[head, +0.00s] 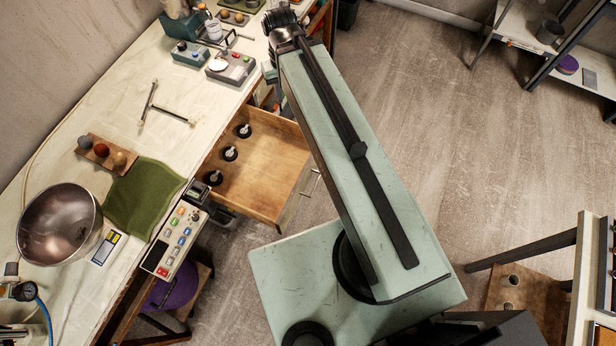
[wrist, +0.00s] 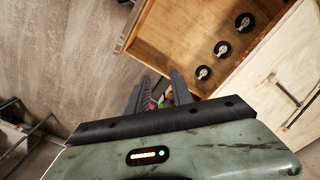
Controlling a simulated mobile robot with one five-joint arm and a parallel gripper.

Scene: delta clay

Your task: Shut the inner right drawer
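A wooden drawer (head: 262,178) is pulled out from the workbench, with several black round pieces with pale tops along its inner side. Its front with a thin bar handle (head: 311,184) faces right, over the floor. The open drawer also shows at the top of the wrist view (wrist: 190,38). My gripper (wrist: 160,82) has its two dark fingers apart, with nothing held between them. It is just below the drawer's near side wall in that picture; I cannot tell if it touches. In the head view my arm hides the gripper.
The bench top (head: 110,120) holds a steel bowl (head: 58,225), a green cloth (head: 145,197) and a button panel (head: 176,240). Floor (head: 470,130) right of my arm is clear.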

